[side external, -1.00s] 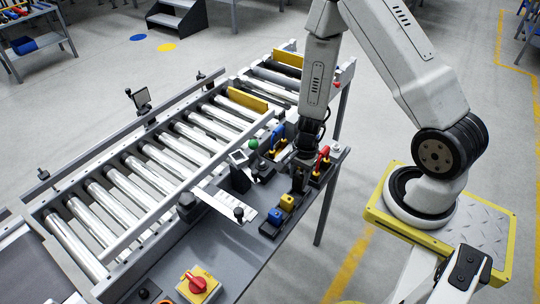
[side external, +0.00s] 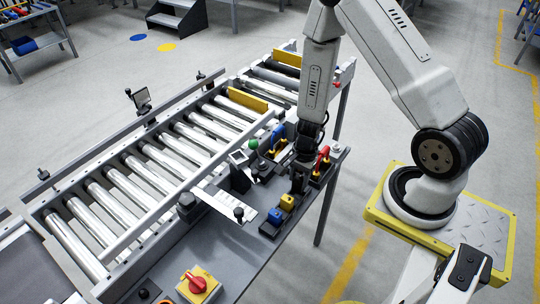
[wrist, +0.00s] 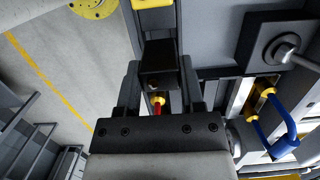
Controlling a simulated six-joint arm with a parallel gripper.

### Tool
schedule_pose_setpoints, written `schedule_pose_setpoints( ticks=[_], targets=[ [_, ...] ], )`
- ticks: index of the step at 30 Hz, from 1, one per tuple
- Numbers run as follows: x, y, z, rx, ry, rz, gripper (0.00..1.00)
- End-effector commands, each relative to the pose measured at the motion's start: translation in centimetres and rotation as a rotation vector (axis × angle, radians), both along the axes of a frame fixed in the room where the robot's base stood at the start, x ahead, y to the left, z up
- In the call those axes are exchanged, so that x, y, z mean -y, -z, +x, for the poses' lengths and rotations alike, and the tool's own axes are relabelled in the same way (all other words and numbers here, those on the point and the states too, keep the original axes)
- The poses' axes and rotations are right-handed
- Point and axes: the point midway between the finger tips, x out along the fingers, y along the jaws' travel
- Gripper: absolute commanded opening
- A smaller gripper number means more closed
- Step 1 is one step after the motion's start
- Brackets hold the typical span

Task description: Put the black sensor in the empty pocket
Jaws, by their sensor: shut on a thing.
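My gripper (side external: 298,184) is shut on the black sensor (wrist: 159,64), a dark block between the two fingers in the wrist view. In the side view my gripper points down at the far end of a dark pocketed tray (side external: 268,230). The empty pocket cannot be made out, and I cannot tell whether the black sensor touches the tray.
A metal plate with a black knob (side external: 239,213) lies to the left. A red rotary switch (side external: 197,284) is at the front. The roller conveyor (side external: 150,170) runs alongside.

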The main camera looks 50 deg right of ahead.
Motion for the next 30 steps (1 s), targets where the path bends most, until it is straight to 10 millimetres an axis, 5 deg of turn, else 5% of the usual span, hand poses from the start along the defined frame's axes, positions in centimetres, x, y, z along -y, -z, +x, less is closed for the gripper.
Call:
schedule_pose_setpoints(
  ticks=[30],
  targets=[
    [0.0, 2.9, 0.0, -0.001, 0.000, -0.001, 0.00]
  ],
)
